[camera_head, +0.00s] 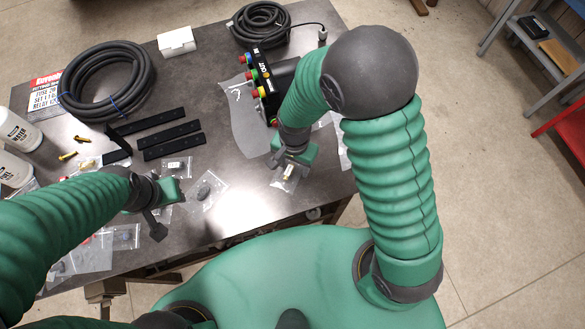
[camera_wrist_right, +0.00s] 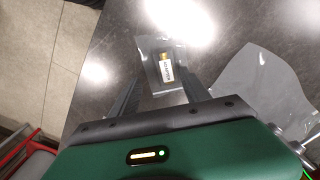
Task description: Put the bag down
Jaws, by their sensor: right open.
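A small clear bag (camera_head: 287,179) with a brass-coloured piece and a printed label lies on the grey table near its front edge. It also shows in the right wrist view (camera_wrist_right: 154,55), flat on the table just beyond and between my fingers. My right gripper (camera_wrist_right: 161,84) is open, with one finger to each side of the bag's near end and no visible grip on it. In the head view my right gripper (camera_head: 288,163) points down over the bag and hides part of it. My left gripper (camera_head: 157,222) is near the table's front edge; its jaws are unclear.
Other clear bags (camera_head: 206,190) lie left of the right gripper. A large clear bag (camera_head: 245,122) and a black box with coloured knobs (camera_head: 264,78) are behind it. Black strips (camera_head: 172,139), a coiled hose (camera_head: 108,82) and white bottles (camera_head: 18,130) occupy the left side.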

